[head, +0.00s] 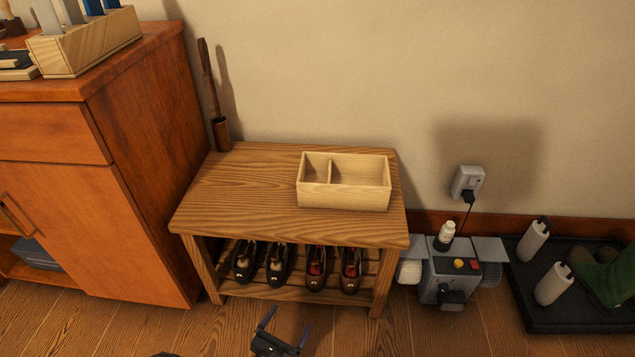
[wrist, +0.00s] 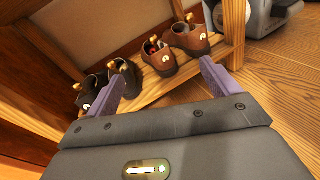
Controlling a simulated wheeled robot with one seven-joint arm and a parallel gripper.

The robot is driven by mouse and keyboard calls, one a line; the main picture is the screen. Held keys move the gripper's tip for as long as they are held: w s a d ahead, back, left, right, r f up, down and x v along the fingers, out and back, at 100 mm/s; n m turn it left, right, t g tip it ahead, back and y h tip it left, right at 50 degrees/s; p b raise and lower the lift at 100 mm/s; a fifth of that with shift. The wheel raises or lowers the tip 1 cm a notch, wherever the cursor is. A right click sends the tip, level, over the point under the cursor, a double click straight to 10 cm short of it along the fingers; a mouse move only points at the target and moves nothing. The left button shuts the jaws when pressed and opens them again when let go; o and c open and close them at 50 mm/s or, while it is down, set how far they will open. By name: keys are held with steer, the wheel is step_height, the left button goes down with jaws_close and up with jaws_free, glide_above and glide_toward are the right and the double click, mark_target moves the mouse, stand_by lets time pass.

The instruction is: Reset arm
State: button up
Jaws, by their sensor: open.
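My gripper (head: 285,331) is at the bottom of the head view, in front of and below the wooden bench (head: 240,190). Its two fingers are spread apart with nothing between them. In the wrist view my gripper (wrist: 162,88) also shows open, its purple-grey fingers pointing toward the bench's lower shelf. Dark shoes (head: 262,260) and brown shoes (head: 333,266) stand on that shelf. The brown shoes (wrist: 175,52) appear beyond the fingertips in the wrist view, and the gripper looks apart from them.
A two-compartment wooden box (head: 345,195) sits on the bench top. A wooden cabinet (head: 140,180) stands close on the left. A grey machine (head: 450,275) and a black tray (head: 580,315) with white bottles and green boots are on the right. Floor in front is clear.

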steer(key=s+d+r+m+g+y+p, duration=0.15)
steer(key=d+r+m+g+p, duration=0.3)
steer(key=d+r+m, duration=0.75)
steer(key=s+d+r+m+g+y+p, duration=0.1)
steer(key=d+r+m+g+y+p, duration=0.5)
steer(key=r, duration=1.2)
steer(key=s+d+r+m+g+h+p, duration=0.15)
steer(key=d+r+m+p, duration=0.3)
steer(key=r+m, duration=0.85)
step_height(320, 180, up, 40)
steer(key=n+g+y+p, duration=0.1)
steer(key=p, duration=3.5)
steer(key=shift+d+f+n+p, duration=0.25)
steer(key=shift+d+n+p, duration=0.15)
